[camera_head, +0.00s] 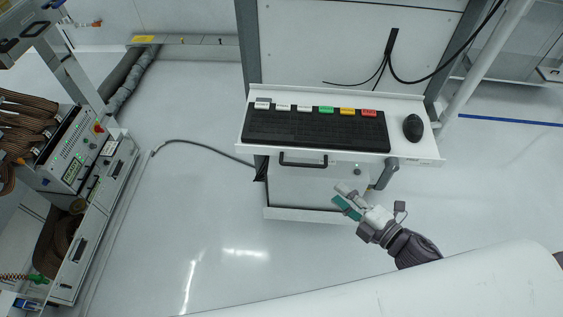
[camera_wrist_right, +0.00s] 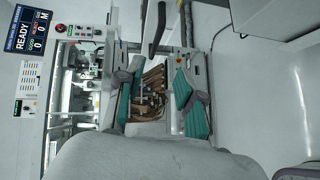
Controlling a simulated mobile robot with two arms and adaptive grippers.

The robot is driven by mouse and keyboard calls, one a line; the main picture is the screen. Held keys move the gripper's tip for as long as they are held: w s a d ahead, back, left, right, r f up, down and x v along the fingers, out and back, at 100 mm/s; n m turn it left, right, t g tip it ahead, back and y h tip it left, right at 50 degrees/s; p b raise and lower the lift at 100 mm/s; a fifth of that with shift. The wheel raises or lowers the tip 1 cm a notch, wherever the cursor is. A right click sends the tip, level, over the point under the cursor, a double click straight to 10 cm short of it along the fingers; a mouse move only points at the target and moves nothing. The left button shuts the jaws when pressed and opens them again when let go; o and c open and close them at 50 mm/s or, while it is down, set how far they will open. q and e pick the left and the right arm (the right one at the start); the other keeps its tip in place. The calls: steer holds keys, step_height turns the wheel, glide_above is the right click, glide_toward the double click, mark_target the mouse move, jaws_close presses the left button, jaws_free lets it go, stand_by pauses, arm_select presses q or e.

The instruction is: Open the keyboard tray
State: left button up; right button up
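The keyboard tray (camera_head: 422,152) is a white shelf on a cabinet. A black keyboard (camera_head: 315,130) with coloured key labels and a black mouse (camera_head: 413,128) lie on it. My left gripper is not in view.
A black cable (camera_head: 205,145) runs over the floor to the cabinet's left side. A machine (camera_head: 85,160) with brown hoses stands at the left. A white post (camera_head: 485,60) rises at the right of the tray.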

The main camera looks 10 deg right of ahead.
mark_target(304, 164)
steer(key=x, duration=0.4)
steer(key=p+x, duration=0.1)
steer(key=x, duration=0.4)
steer(key=r+p+x, duration=0.1)
steer(key=x, duration=0.3)
steer(key=shift+w+a+f, duration=0.1)
steer(key=shift+w+a, duration=0.2)
steer(key=shift+a, duration=0.1)
steer(key=shift+c, duration=0.3)
jaws_close()
